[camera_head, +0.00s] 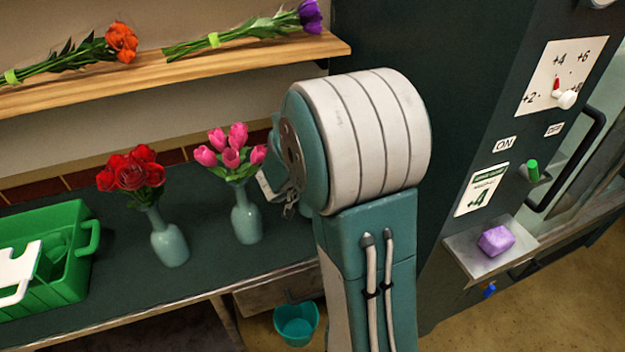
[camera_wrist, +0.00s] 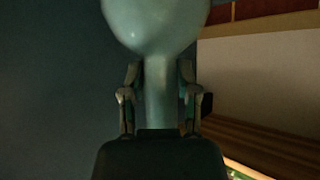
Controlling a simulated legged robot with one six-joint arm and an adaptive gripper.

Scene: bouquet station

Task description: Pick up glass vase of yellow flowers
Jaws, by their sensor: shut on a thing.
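In the wrist view a pale teal glass vase (camera_wrist: 155,22) shows its round body at the top and its narrow neck running down between my fingers. My gripper (camera_wrist: 160,75) is shut around the neck, one finger on each side. The vase's mouth and any flowers in it are hidden behind the dark gripper body, so I see no yellow flowers. In the head view my gripper (camera_head: 277,190) shows only in part at the left of my arm, just right of the pink tulips. The held vase is mostly hidden there behind my arm.
A teal vase of pink tulips (camera_head: 246,222) stands close left of my gripper, and a vase of red roses (camera_head: 170,243) further left. A green crate (camera_head: 75,270) sits at the counter's left. A wooden shelf (camera_head: 190,75) runs above. A dark cabinet (camera_head: 440,130) stands right.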

